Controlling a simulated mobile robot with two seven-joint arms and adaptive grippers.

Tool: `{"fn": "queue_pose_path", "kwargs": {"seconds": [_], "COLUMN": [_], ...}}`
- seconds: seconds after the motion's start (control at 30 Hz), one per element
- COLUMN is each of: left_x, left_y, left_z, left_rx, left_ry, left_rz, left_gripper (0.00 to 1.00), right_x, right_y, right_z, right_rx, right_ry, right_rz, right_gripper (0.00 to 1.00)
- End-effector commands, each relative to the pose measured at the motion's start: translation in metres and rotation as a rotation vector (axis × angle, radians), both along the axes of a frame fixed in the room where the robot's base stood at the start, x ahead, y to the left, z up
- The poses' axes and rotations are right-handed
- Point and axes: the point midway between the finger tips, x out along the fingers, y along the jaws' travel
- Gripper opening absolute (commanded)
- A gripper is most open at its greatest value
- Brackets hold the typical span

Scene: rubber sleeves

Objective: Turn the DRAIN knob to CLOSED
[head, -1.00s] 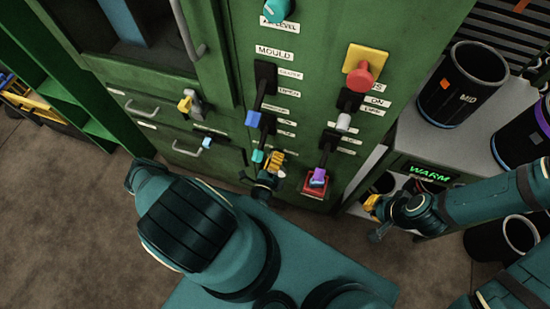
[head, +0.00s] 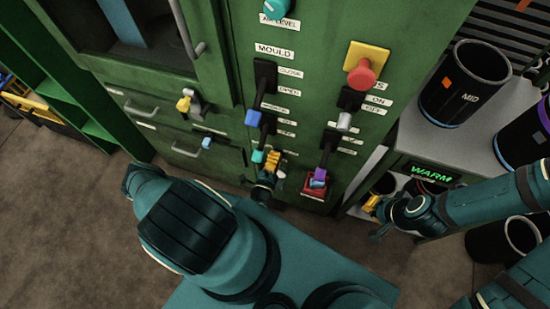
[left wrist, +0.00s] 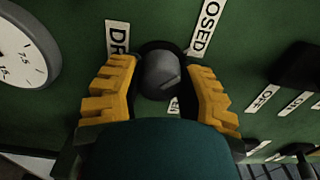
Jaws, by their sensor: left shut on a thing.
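The dark grey DRAIN knob (left wrist: 160,76) is in the middle of the left wrist view, on the green panel. A partly covered label starting "DR" (left wrist: 117,37) is at its upper left, and a label ending "OSED" (left wrist: 207,25) is at its upper right. My left gripper (left wrist: 160,82) has its yellow fingers on either side of the knob, shut on it. In the head view my left gripper (head: 270,163) is low on the panel and hides the knob. My right gripper (head: 371,204) is at the right, away from the knob; its finger opening is too small to judge.
Coloured levers, including a blue one (head: 253,117), and a red button (head: 361,73) are on the panel nearby. A purple-tipped lever (head: 319,174) is to the right. A round gauge (left wrist: 22,50) is beside the knob. Black buckets (head: 463,84) stand at the right.

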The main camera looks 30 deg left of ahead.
Motion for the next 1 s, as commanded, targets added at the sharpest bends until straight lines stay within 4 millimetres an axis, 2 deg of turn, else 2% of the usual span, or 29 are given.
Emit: {"fn": "queue_pose_path", "kwargs": {"seconds": [0.17, 0.2, 0.27, 0.3, 0.67, 0.87, 1.0], "left_x": [0.001, 0.001, 0.001, 0.001, -0.003, -0.031, -0.059], "left_y": [0.000, 0.000, 0.000, 0.000, -0.001, -0.007, -0.014], "left_z": [0.001, 0.001, 0.001, 0.001, 0.000, 0.000, 0.000], "left_rx": [0.000, 0.000, 0.000, -0.001, 0.000, -0.002, -0.001], "left_ry": [-0.003, -0.003, -0.003, -0.002, 0.000, 0.003, 0.001], "left_rz": [0.001, 0.001, 0.001, 0.001, 0.000, 0.001, 0.001], "left_gripper": [0.02, 0.47, 0.68, 0.74, 0.74, 0.74, 0.74], "right_x": [0.000, 0.000, 0.000, 0.000, 0.000, 0.000, 0.000], "right_y": [0.000, 0.000, 0.000, 0.000, 0.000, 0.000, 0.000], "right_z": [0.000, 0.000, 0.000, 0.000, 0.000, 0.000, 0.000], "right_rx": [0.000, 0.000, 0.000, 0.000, 0.000, 0.000, 0.000], "right_ry": [0.000, 0.000, 0.000, 0.000, 0.000, 0.000, 0.000], "right_rz": [0.000, 0.000, 0.000, 0.000, 0.000, 0.000, 0.000], "right_gripper": [0.00, 0.00, 0.00, 0.00, 0.00, 0.00, 0.00]}}
